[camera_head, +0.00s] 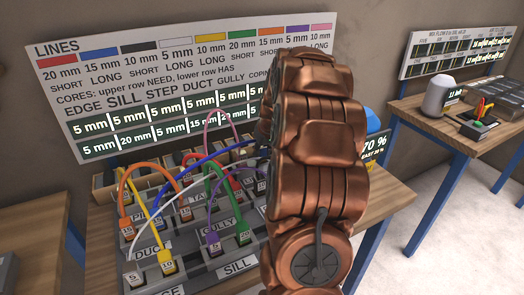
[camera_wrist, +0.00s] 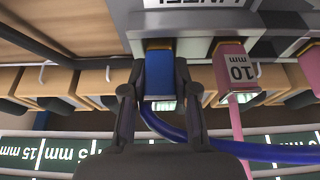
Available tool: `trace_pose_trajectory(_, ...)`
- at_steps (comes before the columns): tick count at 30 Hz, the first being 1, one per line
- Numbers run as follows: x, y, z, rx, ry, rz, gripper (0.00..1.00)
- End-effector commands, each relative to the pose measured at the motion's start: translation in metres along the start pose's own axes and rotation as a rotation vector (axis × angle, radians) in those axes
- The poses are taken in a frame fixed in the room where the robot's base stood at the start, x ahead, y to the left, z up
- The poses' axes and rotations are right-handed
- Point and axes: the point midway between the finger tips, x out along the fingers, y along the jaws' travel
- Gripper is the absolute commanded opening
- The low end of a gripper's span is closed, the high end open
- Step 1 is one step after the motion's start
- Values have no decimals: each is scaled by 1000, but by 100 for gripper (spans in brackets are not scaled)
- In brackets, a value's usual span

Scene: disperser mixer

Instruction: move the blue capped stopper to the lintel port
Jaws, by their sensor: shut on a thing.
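The blue capped stopper (camera_wrist: 158,74) is between the two fingers of my gripper (camera_wrist: 158,98) in the wrist view, and the gripper is shut on it. A blue cable (camera_wrist: 172,132) runs from it off to the right. The stopper's far end meets the edge of a grey block (camera_wrist: 200,22), below a cut-off, upside-down label that looks like LINTEL (camera_wrist: 178,3). I cannot tell whether it is inside the port or just against it; the port opening is hidden. In the head view my copper arm hides the gripper and stopper; the blue cable (camera_head: 190,166) shows there.
A pink plug (camera_wrist: 234,72) marked 10 stands close beside the stopper on the right. Several coloured cables arch over the grey port panel (camera_head: 200,262) on the wooden table. A board of line lengths (camera_head: 150,75) stands behind. Another table (camera_head: 450,125) is at the right.

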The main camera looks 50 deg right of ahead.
Motion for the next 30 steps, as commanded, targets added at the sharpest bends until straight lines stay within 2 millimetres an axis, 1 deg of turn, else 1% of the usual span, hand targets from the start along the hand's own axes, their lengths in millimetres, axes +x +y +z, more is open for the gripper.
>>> trace_pose_trajectory(5, 4, 0, 2, 0, 0, 0, 0)
trace_pose_trajectory(6, 3, 0, 1, 0, 0, 0, 31)
trace_pose_trajectory(12, 3, 0, 1, 0, 0, 0, 52)
trace_pose_trajectory(14, 3, 0, 1, 0, 0, 0, 57)
trace_pose_trajectory(22, 3, 0, 2, 0, 0, -1, 57)
trace_pose_trajectory(25, 0, 0, 1, 0, 0, 0, 57)
trace_pose_trajectory(28, -10, 0, 1, 0, 0, -1, 57)
trace_pose_trajectory(30, -21, 0, 1, 1, 1, -1, 57)
